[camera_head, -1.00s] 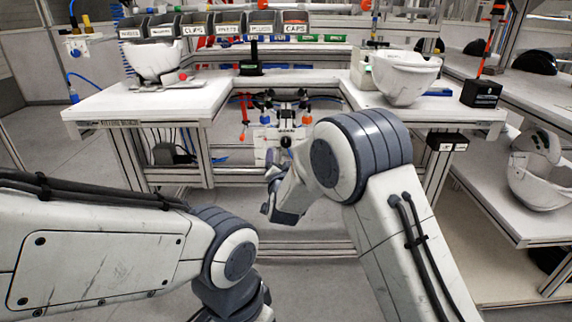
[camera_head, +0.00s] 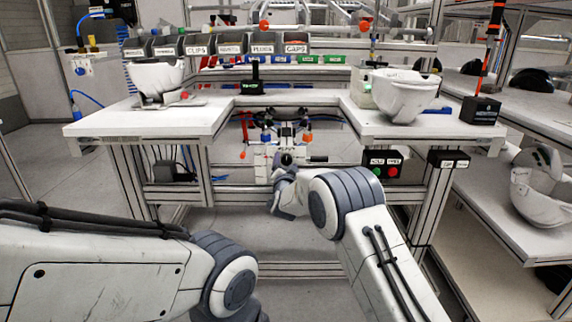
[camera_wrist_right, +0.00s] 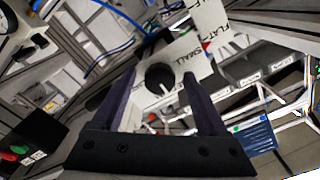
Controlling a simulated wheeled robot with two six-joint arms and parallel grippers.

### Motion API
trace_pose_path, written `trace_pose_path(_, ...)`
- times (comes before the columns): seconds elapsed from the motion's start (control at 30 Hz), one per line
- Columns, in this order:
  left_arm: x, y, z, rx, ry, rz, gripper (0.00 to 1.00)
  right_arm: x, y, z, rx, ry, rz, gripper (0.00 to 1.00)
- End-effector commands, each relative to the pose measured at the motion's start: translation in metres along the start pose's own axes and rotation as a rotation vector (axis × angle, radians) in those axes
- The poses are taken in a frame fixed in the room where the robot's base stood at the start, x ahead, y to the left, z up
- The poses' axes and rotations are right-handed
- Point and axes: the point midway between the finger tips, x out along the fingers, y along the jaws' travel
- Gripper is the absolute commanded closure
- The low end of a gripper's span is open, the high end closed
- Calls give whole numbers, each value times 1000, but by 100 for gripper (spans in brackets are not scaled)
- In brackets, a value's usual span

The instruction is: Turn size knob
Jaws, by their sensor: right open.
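The size knob (camera_head: 286,159) is a dark round knob on a white plate below the back of the U-shaped bench. In the right wrist view the knob (camera_wrist_right: 160,76) has a white pointer mark, and its plate reads SMALL, with FLAT on a neighbouring plate. My right gripper (camera_wrist_right: 158,84) is open, with one dark finger on each side of the knob in that view. I cannot tell whether the fingers reach it or touch it. In the head view my right gripper (camera_head: 284,180) is just below the knob, partly hidden by its own arm. My left gripper is out of frame.
A button box with green and red buttons (camera_head: 384,164) hangs under the bench right of the knob. Helmet shells stand on the bench's left (camera_head: 156,78) and right (camera_head: 404,94) wings. Labelled bins (camera_head: 230,45) line the back. Orange-tipped fixtures (camera_head: 287,130) sit just above the knob.

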Motion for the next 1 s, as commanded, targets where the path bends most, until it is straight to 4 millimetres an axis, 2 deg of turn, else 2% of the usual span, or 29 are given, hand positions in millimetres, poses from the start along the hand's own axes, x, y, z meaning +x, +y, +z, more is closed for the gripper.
trace_pose_path(0.3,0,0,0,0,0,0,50,2,0,0,0,1,0,24)
trace_pose_path(0.37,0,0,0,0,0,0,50,2,0,0,0,1,0,43)
trace_pose_path(0.5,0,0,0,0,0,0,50,2,0,0,0,1,0,96)
trace_pose_path(0.53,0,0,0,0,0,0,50,2,0,0,0,1,0,100)
trace_pose_path(0.77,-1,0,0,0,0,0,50,2,0,-1,-14,1,0,100)
trace_pose_path(1.0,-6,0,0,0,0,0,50,2,0,-1,-113,0,0,100)
